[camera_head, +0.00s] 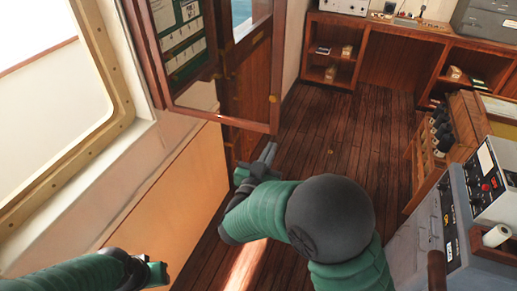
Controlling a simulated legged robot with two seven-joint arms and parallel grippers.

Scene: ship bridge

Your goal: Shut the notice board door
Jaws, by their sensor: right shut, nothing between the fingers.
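The notice board (185,38), green with white sheets, hangs at the upper left. Its wood-framed glass door (277,62) stands open, swung out from the wall into the room. A small round knob (273,99) sits low on the door's free edge. My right gripper (269,152) is shut and empty, just below the door's lower free corner in the picture; I see no clear contact. My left gripper (158,273) is at the bottom left, well away from the door, and its fingers are not clear. The door's top is cut off by the picture.
A window (45,95) is in the left wall. A grey console (455,205) with a wooden rack (440,135) stands at the right. Wooden shelves (345,55) line the back. The plank floor (345,130) between is clear.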

